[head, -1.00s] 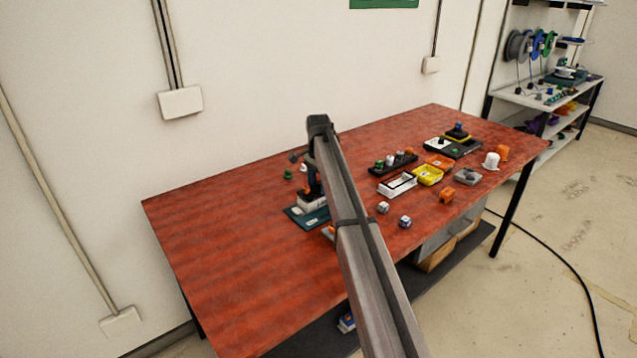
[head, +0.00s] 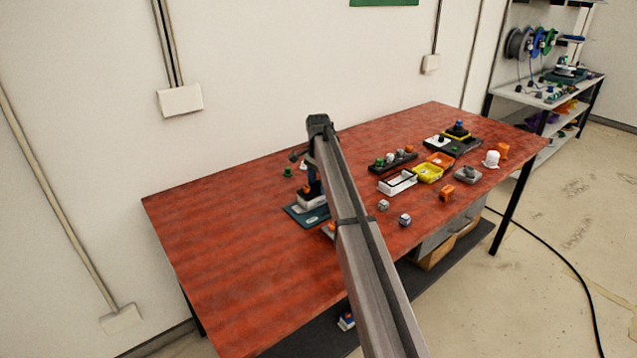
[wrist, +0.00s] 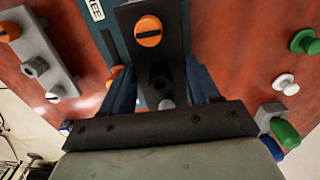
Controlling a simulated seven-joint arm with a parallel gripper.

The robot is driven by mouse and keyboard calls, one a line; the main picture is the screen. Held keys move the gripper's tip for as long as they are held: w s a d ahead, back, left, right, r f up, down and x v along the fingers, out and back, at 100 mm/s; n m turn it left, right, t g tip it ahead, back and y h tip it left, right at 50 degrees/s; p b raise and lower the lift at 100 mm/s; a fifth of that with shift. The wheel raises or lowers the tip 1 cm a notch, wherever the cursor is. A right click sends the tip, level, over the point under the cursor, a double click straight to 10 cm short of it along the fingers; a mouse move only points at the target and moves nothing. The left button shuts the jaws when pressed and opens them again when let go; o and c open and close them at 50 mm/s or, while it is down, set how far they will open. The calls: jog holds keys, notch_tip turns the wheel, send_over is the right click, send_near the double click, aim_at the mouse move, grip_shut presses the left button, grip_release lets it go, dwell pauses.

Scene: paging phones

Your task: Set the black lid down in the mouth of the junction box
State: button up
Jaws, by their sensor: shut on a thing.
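My gripper (wrist: 160,90) is shut on the black lid (wrist: 165,55), a dark plate with an orange slotted screw, held between its blue fingers in the wrist view. In the head view my gripper (head: 311,180) is over the teal mat (head: 293,213) at the left-middle of the table. A pale box (head: 311,200), seemingly the junction box, stands on that mat below the gripper. The lid and fingers hide its mouth in the wrist view. I cannot tell whether the lid touches it.
A black rack (head: 379,167) of buttons, a white frame (head: 398,182) and a yellow box (head: 428,174) stand to the right. Grey cubes (head: 404,220) lie nearer. A grey bracket (wrist: 42,60) and a green button (wrist: 304,41) flank the lid. The table's left end is clear.

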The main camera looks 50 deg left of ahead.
jog(key=shift+f, duration=0.2)
dwell(0.5)
jog(key=o, duration=1.4)
jog(key=shift+c, duration=0.2)
jog(key=shift+r, duration=3.15)
